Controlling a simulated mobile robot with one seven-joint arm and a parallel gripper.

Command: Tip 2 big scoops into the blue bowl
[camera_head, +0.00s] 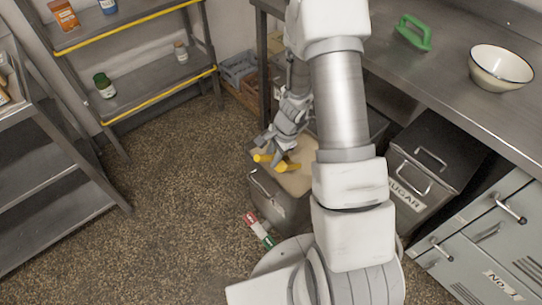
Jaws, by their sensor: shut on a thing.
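My gripper (276,150) points down over an open metal bin (268,194) on the floor under the counter. The bin holds a pale, powdery stuff (298,182). My gripper is shut on a yellow thing (286,166), which looks like a scoop, low at the stuff's surface. Its shape is partly hidden by the gripper and my arm, and I cannot tell whether it holds any stuff. A white bowl with a dark blue rim (500,68) stands upright on the steel counter at the right. Its visible inside looks empty.
A green handled tool (413,34) lies on the counter (440,62). A lidded bin marked SUGAR (425,170) stands right of my arm. Grey drawers (490,240) are at lower right. A small red, white and green packet (258,230) lies on the floor. Shelves (150,85) stand left; the floor between is clear.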

